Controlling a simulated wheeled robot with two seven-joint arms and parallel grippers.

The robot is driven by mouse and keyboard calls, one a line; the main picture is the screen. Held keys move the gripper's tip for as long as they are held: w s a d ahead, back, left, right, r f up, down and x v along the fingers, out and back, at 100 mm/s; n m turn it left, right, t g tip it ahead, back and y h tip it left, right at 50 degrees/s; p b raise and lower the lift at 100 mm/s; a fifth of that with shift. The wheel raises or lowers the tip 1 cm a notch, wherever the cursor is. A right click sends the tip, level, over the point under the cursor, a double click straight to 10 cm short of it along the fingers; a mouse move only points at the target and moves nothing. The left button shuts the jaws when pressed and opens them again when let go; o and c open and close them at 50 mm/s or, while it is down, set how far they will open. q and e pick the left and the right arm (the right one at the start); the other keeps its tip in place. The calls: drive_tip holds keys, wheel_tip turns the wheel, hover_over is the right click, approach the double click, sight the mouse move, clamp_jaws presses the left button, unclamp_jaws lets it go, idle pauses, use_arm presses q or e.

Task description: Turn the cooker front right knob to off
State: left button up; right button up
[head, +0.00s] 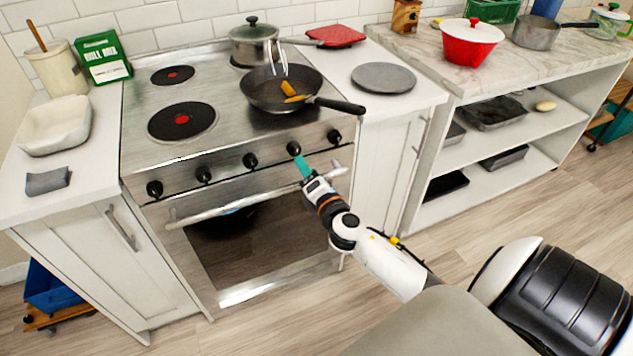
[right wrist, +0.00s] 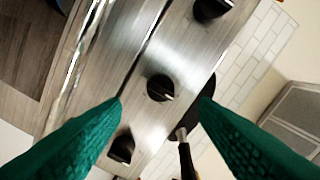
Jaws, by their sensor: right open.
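The cooker (head: 150,105) has a row of several black knobs along its front panel. My right gripper (head: 299,165), with teal fingers, is just in front of the second knob from the right (head: 294,148). In the right wrist view its fingers (right wrist: 160,104) are open and empty. That knob (right wrist: 160,88) shows between and beyond the fingertips, apparently untouched, with a pale mark on its face. The rightmost knob (head: 334,136) also shows low in the wrist view (right wrist: 121,147). No labels tell which knob is the front right one. My left gripper is out of view.
A black frying pan (head: 270,97) sits on the front right burner, its handle (head: 340,105) jutting right above the knobs. A lidded pot (head: 252,45) stands behind it. The oven handle (head: 235,205) runs below the knobs, close to my right gripper. Floor in front is clear.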

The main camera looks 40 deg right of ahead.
drive_tip(key=v, duration=0.5)
drive_tip(key=shift+s, duration=0.15)
drive_tip(key=s+a+f+m+g+y, duration=0.1)
drive_tip(key=s+f+m+g, duration=0.2)
drive_tip(key=f, duration=0.7)
drive_tip(key=s+f+m+g, duration=0.2)
drive_tip(key=s+f+m, duration=0.15)
drive_tip(key=f, duration=0.65)
drive_tip(key=s+a+f+m+g+y, duration=0.1)
drive_tip(key=s+f+m+g, duration=0.2)
drive_tip(key=f, duration=0.7)
drive_tip(key=s+a+f+m+g, duration=0.2)
drive_tip(key=s+f, duration=0.4)
drive_tip(key=s, duration=0.4)
drive_tip(key=s+a+f+m+g+y+p, duration=0.1)
drive_tip(key=s+a+f+m+g, duration=0.2)
drive_tip(key=s+f, duration=0.3)
drive_tip(key=s+a+f+m+g+y+p, duration=0.1)
drive_tip(key=s+a+f+m+g, duration=0.2)
drive_tip(key=s, duration=1.2)
wheel_tip(320, 180, down, 4)
drive_tip(key=shift+s+a+r+m, duration=0.1)
drive_tip(key=shift+s+a+m, duration=0.15)
drive_tip(key=shift+a+m, duration=0.5)
